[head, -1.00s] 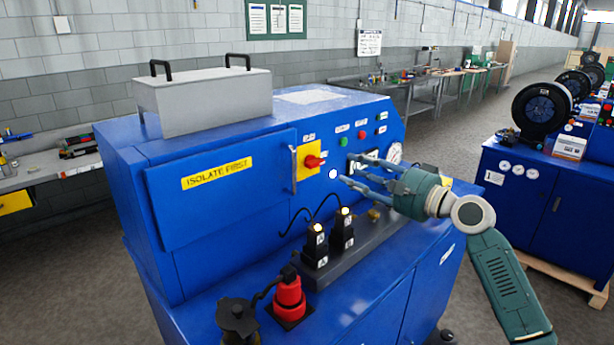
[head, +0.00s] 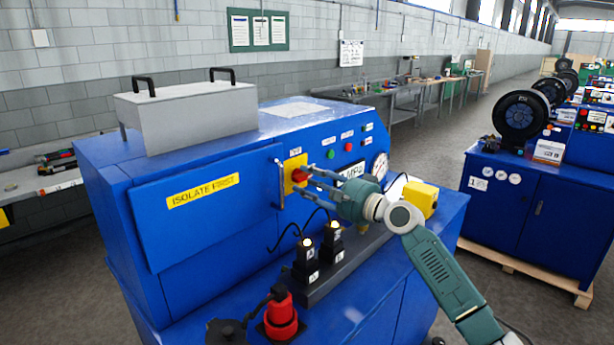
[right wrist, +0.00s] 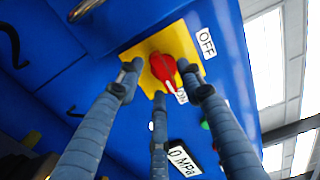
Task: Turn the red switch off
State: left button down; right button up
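The red switch (head: 299,174) sits on a yellow plate (head: 289,186) on the front of the blue machine. In the right wrist view the red switch (right wrist: 162,68) has its handle pointing toward the ON label (right wrist: 181,96); the OFF label (right wrist: 206,42) is at the plate's other side. My right gripper (head: 308,181) is at the switch. In the right wrist view its fingers (right wrist: 160,78) are spread around the handle with small gaps showing; contact is not clear. My left gripper is not in view.
A metal door handle (head: 280,184) stands just left of the yellow plate. Buttons (head: 349,147) and a gauge (head: 381,165) are to the right. Black connectors (head: 306,262) rise from a grey bar below, and a red plug (head: 281,312) stands in front.

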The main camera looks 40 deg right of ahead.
jog(key=shift+w, duration=0.4)
grip_shut()
jog(key=shift+a, duration=0.1)
